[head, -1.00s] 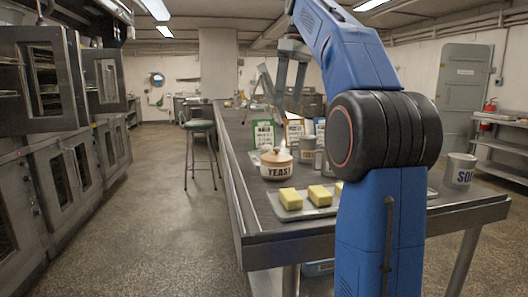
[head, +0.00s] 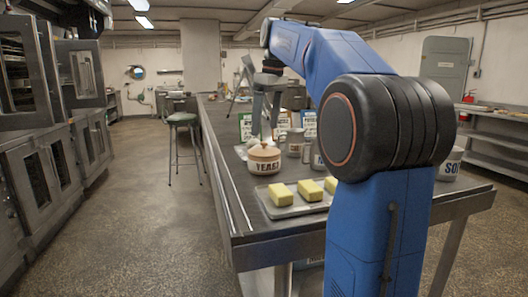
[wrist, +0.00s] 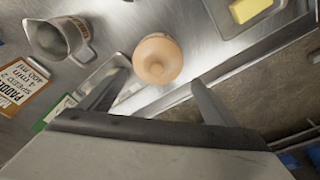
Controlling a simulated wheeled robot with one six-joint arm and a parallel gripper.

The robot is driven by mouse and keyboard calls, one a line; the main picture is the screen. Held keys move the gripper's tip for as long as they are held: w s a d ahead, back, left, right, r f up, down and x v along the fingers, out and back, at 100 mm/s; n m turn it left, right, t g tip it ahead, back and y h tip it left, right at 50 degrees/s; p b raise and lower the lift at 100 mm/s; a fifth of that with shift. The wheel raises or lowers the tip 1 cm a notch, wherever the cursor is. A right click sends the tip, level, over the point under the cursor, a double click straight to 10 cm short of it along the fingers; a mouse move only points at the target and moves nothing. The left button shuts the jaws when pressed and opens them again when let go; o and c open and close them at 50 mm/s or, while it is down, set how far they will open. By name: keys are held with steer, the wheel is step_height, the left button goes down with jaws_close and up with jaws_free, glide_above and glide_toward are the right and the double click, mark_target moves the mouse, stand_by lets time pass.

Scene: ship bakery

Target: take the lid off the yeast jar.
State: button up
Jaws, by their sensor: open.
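The yeast jar (head: 264,167) is a cream pot lettered YEAST. It stands upright on the metal table with its tan, domed lid (head: 264,151) on. In the wrist view the round lid (wrist: 160,46) and its central knob show from above. My gripper (head: 265,132) is open and points down just above the lid. In the wrist view my gripper (wrist: 160,78) has one finger on each side of the knob, with nothing held. I cannot tell whether the fingertips have reached the knob's height.
A tray (head: 297,209) with yellow butter blocks (head: 281,194) lies in front of the jar. Metal cups (head: 295,142) and printed cards (head: 309,122) stand behind and to its right. A metal jug (wrist: 62,38) shows in the wrist view. The table's left edge runs close by.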

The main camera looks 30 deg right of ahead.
mark_target(265, 142)
steer(key=shift+w+f, duration=0.25)
steer(key=shift+f, duration=1.35)
steer(key=shift+w+f, duration=0.2)
steer(key=shift+f, duration=1.35)
steer(key=c, duration=1.3)
